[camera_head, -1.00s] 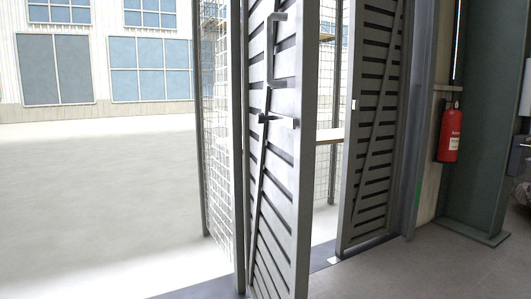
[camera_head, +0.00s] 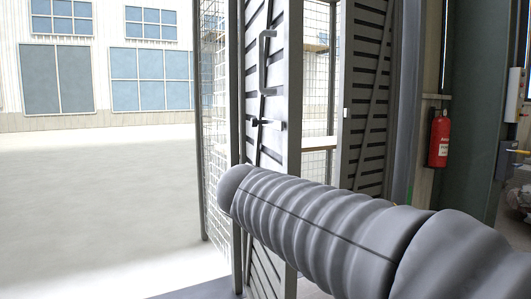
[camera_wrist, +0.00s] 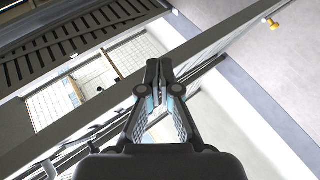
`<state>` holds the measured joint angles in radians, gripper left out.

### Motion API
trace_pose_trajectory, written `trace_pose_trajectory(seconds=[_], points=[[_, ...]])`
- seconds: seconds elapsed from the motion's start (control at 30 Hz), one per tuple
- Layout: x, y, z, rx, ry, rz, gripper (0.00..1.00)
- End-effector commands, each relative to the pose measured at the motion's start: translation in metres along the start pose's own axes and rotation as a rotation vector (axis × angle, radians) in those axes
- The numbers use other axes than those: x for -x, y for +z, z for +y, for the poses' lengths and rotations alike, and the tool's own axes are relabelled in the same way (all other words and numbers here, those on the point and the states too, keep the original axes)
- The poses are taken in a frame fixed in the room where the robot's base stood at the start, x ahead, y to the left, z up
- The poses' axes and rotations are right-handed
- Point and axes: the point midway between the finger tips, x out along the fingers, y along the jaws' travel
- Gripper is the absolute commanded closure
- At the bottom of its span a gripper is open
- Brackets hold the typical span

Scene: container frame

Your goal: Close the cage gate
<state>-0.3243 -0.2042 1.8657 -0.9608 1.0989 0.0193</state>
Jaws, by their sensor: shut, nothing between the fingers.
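The cage gate leaf (camera_head: 257,105) is grey metal with dark slats. It stands ajar in the middle of the head view, seen at a steep angle. It carries a handle (camera_head: 266,62) and a latch (camera_head: 266,124). A second slatted leaf (camera_head: 366,100) is to its right, with a gap between them. My arm crosses in front of the gate's lower part and hides it. My gripper is out of sight in the head view. In the wrist view my gripper (camera_wrist: 158,70) is shut and empty, close to a long diagonal metal bar (camera_wrist: 215,42); contact cannot be told.
Wire mesh (camera_head: 215,120) and a shelf board (camera_head: 318,143) show behind the gate. A red fire extinguisher (camera_head: 439,140) hangs at the right near a green column (camera_head: 465,120). The pale floor (camera_head: 95,205) on the left is open.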

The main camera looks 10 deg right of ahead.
Motion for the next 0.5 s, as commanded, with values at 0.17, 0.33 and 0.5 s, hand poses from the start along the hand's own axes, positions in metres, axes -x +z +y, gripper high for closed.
trace_pose_trajectory(seconds=[0.17, 0.33, 0.5], points=[[0.016, -0.103, 0.04, 0.151, 0.275, 0.056, 1.0], [0.042, -0.167, 0.059, 0.217, 0.472, 0.094, 1.0], [0.057, -0.195, 0.066, 0.239, 0.563, 0.112, 1.0]])
